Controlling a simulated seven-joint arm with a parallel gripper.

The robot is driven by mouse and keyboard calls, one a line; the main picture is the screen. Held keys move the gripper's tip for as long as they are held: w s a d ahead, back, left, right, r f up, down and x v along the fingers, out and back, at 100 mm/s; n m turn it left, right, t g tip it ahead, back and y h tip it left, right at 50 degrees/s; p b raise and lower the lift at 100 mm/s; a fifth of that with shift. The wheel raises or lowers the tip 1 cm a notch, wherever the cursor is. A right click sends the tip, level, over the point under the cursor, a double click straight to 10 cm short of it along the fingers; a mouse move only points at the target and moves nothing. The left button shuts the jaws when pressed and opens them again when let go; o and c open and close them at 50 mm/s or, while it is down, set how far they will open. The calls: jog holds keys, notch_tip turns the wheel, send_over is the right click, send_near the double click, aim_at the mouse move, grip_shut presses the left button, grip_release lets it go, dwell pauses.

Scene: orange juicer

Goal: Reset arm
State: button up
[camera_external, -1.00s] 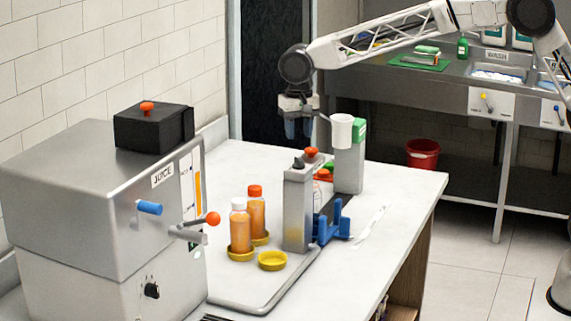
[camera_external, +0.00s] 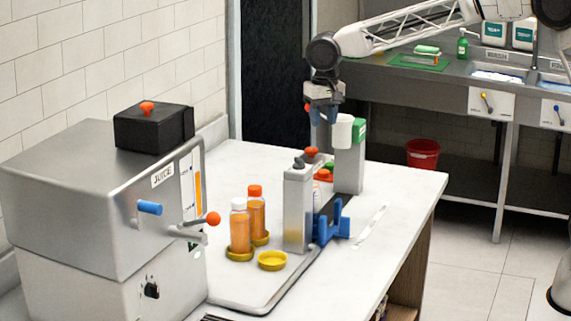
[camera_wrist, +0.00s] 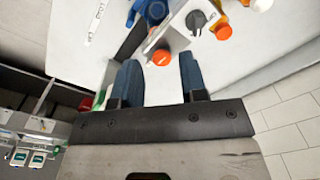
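My gripper (camera_external: 322,113) hangs in the air above the back of the white counter, beside and a little above the white cup-like part on a grey dispenser (camera_external: 349,168) with a green top. In the wrist view, my gripper (camera_wrist: 158,72) shows two blue fingers spread apart, with no held object visible between them. An orange knob (camera_wrist: 161,57) shows beyond the gap, on a pale upright part below. The orange juicer (camera_external: 90,215) is a large metal box at the left, away from my gripper.
Two orange bottles (camera_external: 240,230) stand in yellow holders by an empty yellow dish (camera_external: 272,261). A grey dispenser (camera_external: 298,208) and a blue holder (camera_external: 331,222) stand mid-counter. The counter's right front is mostly clear. A steel sink bench (camera_external: 400,85) stands behind.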

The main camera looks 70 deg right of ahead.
jog(key=s+d+r+n, duration=0.1)
jog(key=s+d, duration=0.2)
jog(key=s, duration=0.6)
jog(key=s+d+r+n+t, duration=0.1)
jog(key=s+d+n, duration=0.15)
jog(key=s, duration=0.65)
jog(key=s+d+r+n, duration=0.15)
jog(key=s+d, duration=0.25)
jog(key=s, duration=0.5)
jog(key=s+d+f+n, duration=0.1)
jog(key=s+f, duration=0.1)
jog(key=s, duration=0.5)
jog(key=s+d+f+n, duration=0.1)
jog(key=s+f, duration=0.2)
jog(key=s, duration=0.5)
jog(key=s+d+f+n+t, duration=0.1)
jog(key=s+d+f, duration=0.1)
jog(key=s, duration=0.6)
jog(key=shift+f, duration=0.55)
